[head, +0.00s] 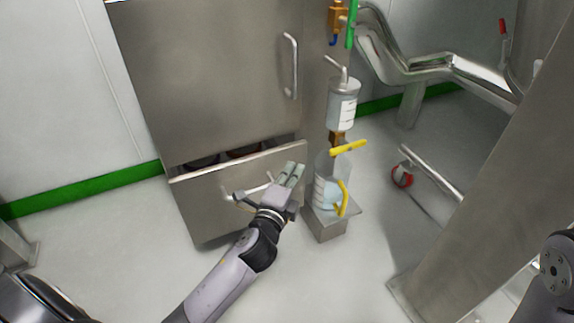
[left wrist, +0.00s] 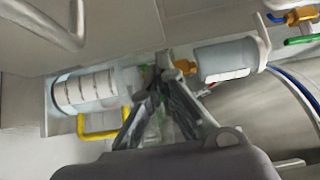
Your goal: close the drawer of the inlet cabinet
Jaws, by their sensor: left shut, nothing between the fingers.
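The inlet cabinet (head: 205,75) is a tall steel cabinet with a vertical handle on its upper door. Its lower drawer (head: 205,215) stands partly open, with dark round items showing in the gap behind its front. A light bar handle (head: 238,192) is on the drawer front, partly covered by my arm. My left gripper (head: 294,172) is shut and empty at the right part of the drawer front, near its top edge. Whether it touches the front, I cannot tell. In the left wrist view the gripper (left wrist: 157,72) shows with its fingers together.
A clear container with a yellow handle (head: 341,198) stands on a small steel stand (head: 330,222) just right of the drawer. A grey canister (head: 344,105) hangs above it. Steel pipes (head: 450,68) and a steel column (head: 490,170) are at right. Floor at front left is clear.

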